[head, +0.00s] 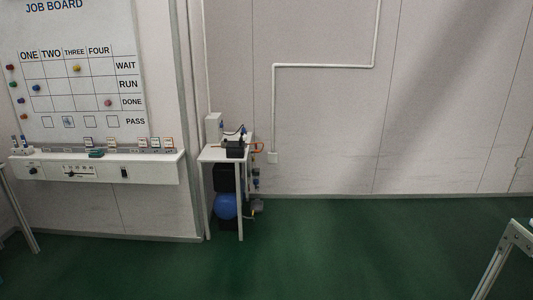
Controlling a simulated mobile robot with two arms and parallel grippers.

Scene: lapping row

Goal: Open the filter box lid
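I cannot make out a filter box or its lid for certain in the head view. A small white stand (213,153) at the wall, left of the middle, carries a dark device (235,149) and a pale upright box (213,127). Whether either is the filter box is too small to tell. Neither of my grippers is in view.
A job board (100,75) hangs on the left wall above a white shelf (150,170) with small items. A blue round tank (226,206) sits under the stand. A metal frame leg (493,265) stands at the lower right. The green floor (350,245) between is clear.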

